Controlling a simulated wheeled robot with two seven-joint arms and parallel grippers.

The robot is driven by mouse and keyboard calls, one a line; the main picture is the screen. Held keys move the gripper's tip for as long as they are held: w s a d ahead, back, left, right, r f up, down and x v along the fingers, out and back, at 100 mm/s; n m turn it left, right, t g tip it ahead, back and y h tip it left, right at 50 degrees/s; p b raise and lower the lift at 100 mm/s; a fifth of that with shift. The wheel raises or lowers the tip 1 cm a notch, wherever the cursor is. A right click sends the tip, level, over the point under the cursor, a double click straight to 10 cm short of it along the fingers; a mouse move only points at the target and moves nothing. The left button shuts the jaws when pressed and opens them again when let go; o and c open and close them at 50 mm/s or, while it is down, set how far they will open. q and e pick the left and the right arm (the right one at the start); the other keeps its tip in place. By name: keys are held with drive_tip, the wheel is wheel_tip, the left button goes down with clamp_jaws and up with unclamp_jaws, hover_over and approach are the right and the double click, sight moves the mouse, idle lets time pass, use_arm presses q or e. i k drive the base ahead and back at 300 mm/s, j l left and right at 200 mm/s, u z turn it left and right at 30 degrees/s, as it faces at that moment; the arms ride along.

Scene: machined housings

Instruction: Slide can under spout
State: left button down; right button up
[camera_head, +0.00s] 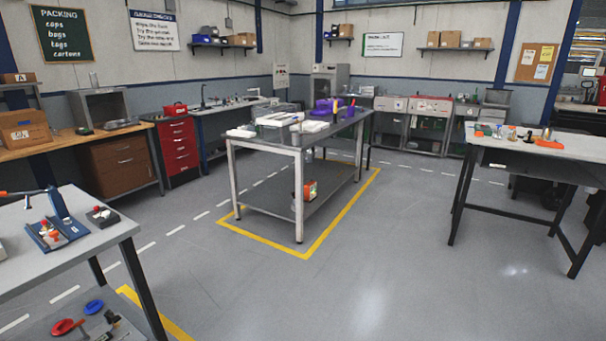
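I cannot make out a can or a spout for certain; the objects on the tables are small and far off. On the right table (575,160) stand several small items, among them an orange-brown object (546,134) that may be a metal vessel. The middle table (290,137) carries purple pieces (323,107) and white pieces (312,127). Neither of my grippers is in view.
Yellow floor lines surround the middle table. Benches and a red drawer cabinet (178,150) line the back. The grey floor (400,260) between the middle and right tables is clear.

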sight(297, 135)
drive_tip(key=i, duration=3.45)
